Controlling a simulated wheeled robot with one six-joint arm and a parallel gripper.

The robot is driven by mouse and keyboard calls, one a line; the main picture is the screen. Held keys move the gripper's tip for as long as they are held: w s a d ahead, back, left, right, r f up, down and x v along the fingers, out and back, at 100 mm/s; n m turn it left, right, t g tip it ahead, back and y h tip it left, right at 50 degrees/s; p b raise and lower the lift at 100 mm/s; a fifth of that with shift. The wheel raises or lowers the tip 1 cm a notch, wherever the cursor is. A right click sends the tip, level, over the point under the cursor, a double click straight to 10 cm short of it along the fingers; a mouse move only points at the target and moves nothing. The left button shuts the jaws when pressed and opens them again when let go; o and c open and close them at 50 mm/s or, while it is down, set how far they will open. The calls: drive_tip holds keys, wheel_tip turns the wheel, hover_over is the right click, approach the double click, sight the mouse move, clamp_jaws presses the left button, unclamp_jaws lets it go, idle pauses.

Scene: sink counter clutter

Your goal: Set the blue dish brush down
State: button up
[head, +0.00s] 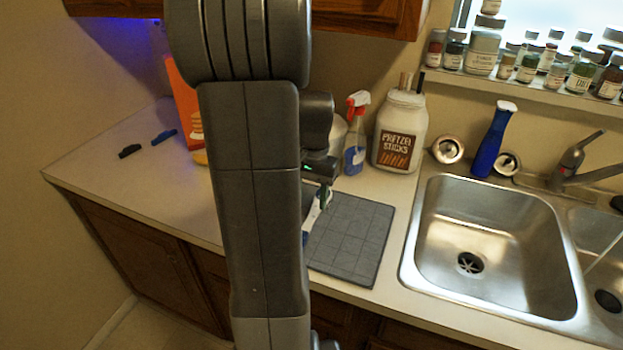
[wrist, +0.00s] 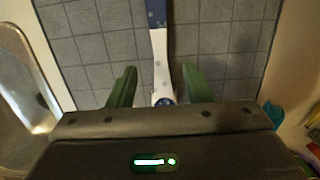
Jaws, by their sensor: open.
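The blue dish brush shows in the wrist view as a white and blue handle (wrist: 161,55) over the grey gridded mat (wrist: 85,50). Its near end lies between the green fingers of my gripper (wrist: 159,86), with a gap on both sides. My gripper is open. In the head view my gripper (head: 322,200) is low over the left part of the mat (head: 350,240), and a white and blue piece of the brush (head: 313,214) shows beside my arm. My arm hides the rest of it. The brush seems to lie on the mat.
The steel sink (head: 490,245) is right of the mat. A pretzel sticks jar (head: 401,132) and a spray bottle (head: 356,135) stand behind it. A blue bottle-like thing (head: 490,142) stands behind the sink.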

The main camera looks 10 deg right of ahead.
sight(312, 217)
drive_tip(key=r, duration=0.5)
drive_tip(key=shift+w+d+r, duration=0.15)
drive_tip(key=shift+w+r, duration=0.1)
drive_tip(key=shift+r, duration=0.05)
drive_tip(key=shift+c, duration=0.5)
idle(0.6)
